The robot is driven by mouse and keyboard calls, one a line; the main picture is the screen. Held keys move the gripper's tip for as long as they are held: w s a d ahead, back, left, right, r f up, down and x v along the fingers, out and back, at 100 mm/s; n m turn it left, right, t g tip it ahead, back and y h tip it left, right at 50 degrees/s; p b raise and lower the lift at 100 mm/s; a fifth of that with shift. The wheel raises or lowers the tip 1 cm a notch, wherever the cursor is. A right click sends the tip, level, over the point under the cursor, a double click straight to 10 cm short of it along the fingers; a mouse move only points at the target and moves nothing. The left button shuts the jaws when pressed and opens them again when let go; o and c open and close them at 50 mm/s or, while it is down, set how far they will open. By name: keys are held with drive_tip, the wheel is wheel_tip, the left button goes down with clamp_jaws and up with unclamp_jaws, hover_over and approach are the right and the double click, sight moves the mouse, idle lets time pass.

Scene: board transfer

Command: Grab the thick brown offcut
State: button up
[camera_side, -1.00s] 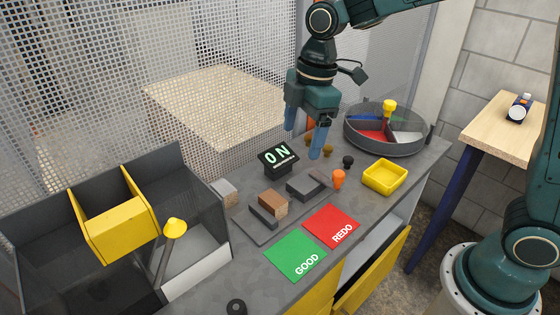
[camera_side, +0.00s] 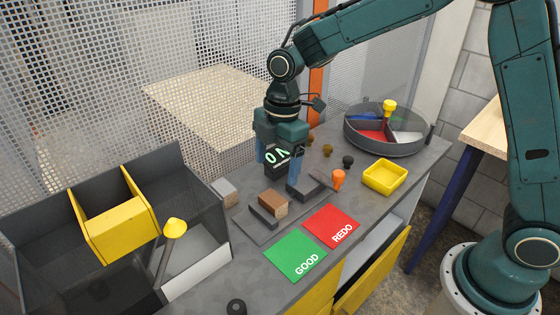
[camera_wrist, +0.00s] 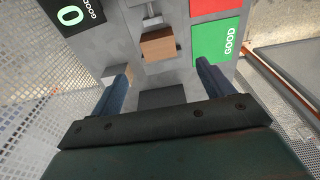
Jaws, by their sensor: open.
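The thick brown offcut (camera_side: 273,203) lies on a flat grey plate (camera_side: 245,229) on the bench, between a dark bar (camera_side: 263,217) and a dark grey block (camera_side: 309,186). In the wrist view the brown offcut (camera_wrist: 158,45) is ahead of the fingertips, roughly centred between them. My gripper (camera_side: 278,176) is open and empty, with its blue fingers pointing down, above and behind the offcut in the side view. In the wrist view my gripper (camera_wrist: 161,70) has its fingers wide apart. One finger partly hides the dark grey block in the side view.
A lit display (camera_side: 278,157) stands behind my fingers. A pale block (camera_side: 224,192) sits left of the plate. Green GOOD (camera_side: 295,255) and red REDO (camera_side: 331,225) mats lie in front. An orange peg (camera_side: 338,179) and yellow tray (camera_side: 384,176) are to the right.

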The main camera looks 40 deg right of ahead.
sight(273, 198)
drive_tip(key=shift+a+f, duration=0.15)
drive_tip(key=shift+f, duration=1.25)
drive_tip(key=shift+a+f, duration=0.15)
drive_tip(key=shift+f, duration=1.2)
drive_tip(key=shift+a+f, duration=0.15)
drive_tip(key=shift+f, duration=1.15)
drive_tip(key=shift+a+f, duration=0.1)
drive_tip(key=shift+f, duration=1.2)
drive_tip(key=c, duration=1.2)
drive_tip(key=shift+o, duration=0.2)
drive_tip(key=shift+w+r, duration=0.1)
drive_tip(key=shift+r, duration=0.05)
wheel_tip(273, 198, up, 20)
